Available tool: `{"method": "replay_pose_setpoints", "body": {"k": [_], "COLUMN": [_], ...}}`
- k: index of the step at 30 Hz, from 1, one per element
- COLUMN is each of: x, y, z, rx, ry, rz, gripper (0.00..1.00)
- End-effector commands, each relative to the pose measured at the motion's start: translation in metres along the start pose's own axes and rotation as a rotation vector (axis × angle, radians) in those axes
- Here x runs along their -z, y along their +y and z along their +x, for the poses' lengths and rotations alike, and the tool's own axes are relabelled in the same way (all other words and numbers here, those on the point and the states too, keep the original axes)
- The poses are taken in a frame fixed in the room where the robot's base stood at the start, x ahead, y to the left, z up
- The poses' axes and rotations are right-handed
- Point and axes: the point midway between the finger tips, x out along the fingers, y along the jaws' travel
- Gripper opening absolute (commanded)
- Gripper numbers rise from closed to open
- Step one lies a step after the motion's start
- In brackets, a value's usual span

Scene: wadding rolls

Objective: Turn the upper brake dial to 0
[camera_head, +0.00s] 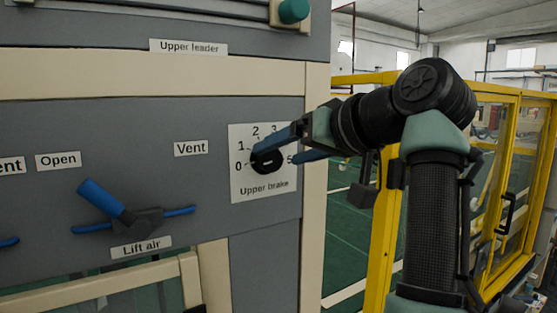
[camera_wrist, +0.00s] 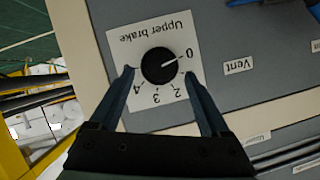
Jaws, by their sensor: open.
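The upper brake dial (camera_head: 267,163) is a round black knob on a white plate labelled "Upper brake" (camera_head: 263,189), numbered 0 to 5. In the wrist view the dial (camera_wrist: 158,65) appears upside down, and its white pointer line points at or very close to 0. My gripper (camera_head: 269,154) is open in front of the plate. In the wrist view my gripper's (camera_wrist: 159,73) two blue fingers stand on either side of the dial with gaps showing. The left finger hides the area of the 5. I cannot tell how far the tips are from the plate.
Left of the plate is the Lift air valve (camera_head: 140,222) with blue handles. A green button (camera_head: 293,11) sits above on the panel. A yellow-framed enclosure (camera_head: 375,240) stands to the right behind my arm.

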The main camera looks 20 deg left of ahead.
Motion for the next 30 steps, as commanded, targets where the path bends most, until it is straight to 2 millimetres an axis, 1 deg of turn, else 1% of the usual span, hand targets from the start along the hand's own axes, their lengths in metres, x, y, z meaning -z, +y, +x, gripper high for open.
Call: {"method": "replay_pose_setpoints", "body": {"k": [3, 9, 12, 15, 20, 30], "x": [-0.003, -0.002, -0.002, -0.001, -0.001, -0.001], "y": [0.002, 0.002, 0.001, 0.001, 0.001, 0.002], "z": [-0.027, -0.070, -0.087, -0.098, -0.106, -0.104], "rx": [-0.003, -0.002, -0.002, -0.001, 0.000, -0.009], "ry": [0.006, 0.004, 0.003, 0.002, 0.000, 0.010], "rz": [-0.003, -0.002, -0.002, -0.002, -0.001, -0.001], "gripper": [0.81, 0.81, 0.81, 0.81, 0.81, 0.81]}}
